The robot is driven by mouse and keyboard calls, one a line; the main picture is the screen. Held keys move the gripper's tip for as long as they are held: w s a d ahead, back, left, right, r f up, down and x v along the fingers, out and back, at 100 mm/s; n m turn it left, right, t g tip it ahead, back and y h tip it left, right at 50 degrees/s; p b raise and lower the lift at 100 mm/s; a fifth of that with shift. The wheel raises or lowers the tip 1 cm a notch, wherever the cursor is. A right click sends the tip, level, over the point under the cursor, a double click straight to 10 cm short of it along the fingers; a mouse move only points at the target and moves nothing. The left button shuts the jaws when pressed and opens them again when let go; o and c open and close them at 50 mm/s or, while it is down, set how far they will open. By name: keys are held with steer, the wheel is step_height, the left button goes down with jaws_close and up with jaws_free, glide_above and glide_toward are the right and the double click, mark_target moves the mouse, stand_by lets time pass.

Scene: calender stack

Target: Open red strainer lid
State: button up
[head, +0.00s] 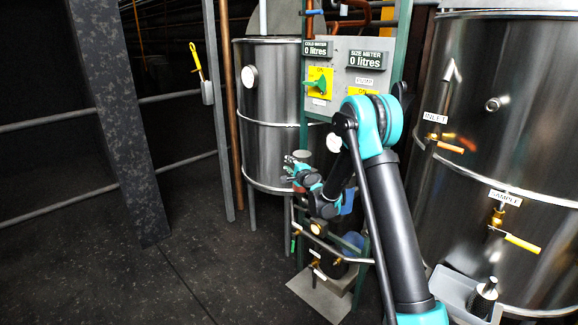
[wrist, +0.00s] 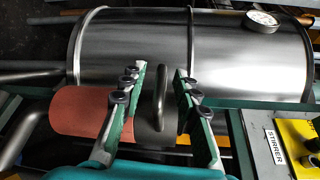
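The strainer shows in the wrist view as a red cylinder (wrist: 78,116) at the left, with a dark grey section beside it between my fingers. A curved metal handle (wrist: 160,95) stands up at this grey section. I cannot tell clearly where the lid's edge runs. My gripper (wrist: 158,82) is open, with one green finger on each side of the handle and a gap to both. In the head view my gripper (head: 289,165) is small, in front of the left steel tank; the strainer there is mostly hidden by my arm.
The left steel tank (head: 268,90) with a round gauge (wrist: 262,21) stands close behind the strainer. A panel with a green-yellow switch (head: 319,83) is above. A STIRRER box (wrist: 300,145) is at the wrist view's right. Pipes and valves surround my arm. Floor (head: 190,270) at left is clear.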

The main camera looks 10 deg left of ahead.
steer(key=shift+w, duration=0.1)
jaws_close()
stand_by(0.4)
steer(key=shift+r, duration=0.1)
